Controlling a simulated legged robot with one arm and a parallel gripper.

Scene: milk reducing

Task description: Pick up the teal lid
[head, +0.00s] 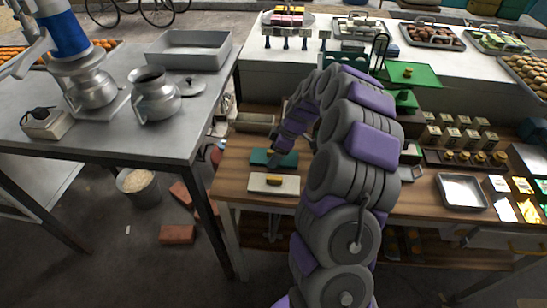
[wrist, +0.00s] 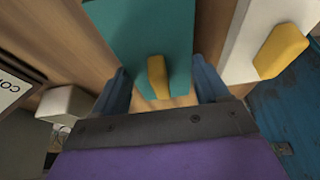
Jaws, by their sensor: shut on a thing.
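The teal lid (head: 262,156) is a flat rectangular piece at the left end of the wooden table, partly hidden by my gripper in the head view. In the wrist view the teal lid (wrist: 140,30) fills the upper middle, with a yellow handle (wrist: 158,77) between my fingers. My gripper (wrist: 163,90) has one blue finger on each side of the handle and is shut on the teal lid. In the head view my gripper (head: 280,158) reaches down over the lid. I cannot tell whether the lid is raised off the surface.
A white lid (head: 260,185) with a yellow handle lies close in front of it; the white lid (wrist: 240,45) is also at the right in the wrist view. A metal tray (head: 462,205) lies farther right on the wooden table (head: 425,205). A grey table (head: 150,140) stands left.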

